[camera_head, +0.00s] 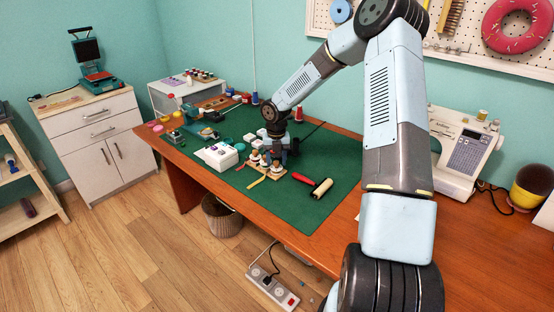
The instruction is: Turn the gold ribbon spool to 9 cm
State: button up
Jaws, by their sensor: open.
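A small wooden stand (268,175) holding several ribbon spools sits near the front edge of the green cutting mat (225,178). A gold ribbon tail (256,182) hangs from it toward the table's front edge, with a red tail (240,166) to its left. My gripper (274,156) is open, pointing down right at the spools, and partly covers them. The gold ribbon spool is too small to tell apart clearly. I cannot tell whether a finger touches it, and any length marks are unreadable.
A white box (218,156) stands just left of the stand. A sewing machine (458,150) stands at the right on the wooden table.

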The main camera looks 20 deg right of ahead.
aim_at(276, 161)
notch_tip(276, 161, up, 14)
jog(key=shift+f, duration=0.15)
dwell(0.4)
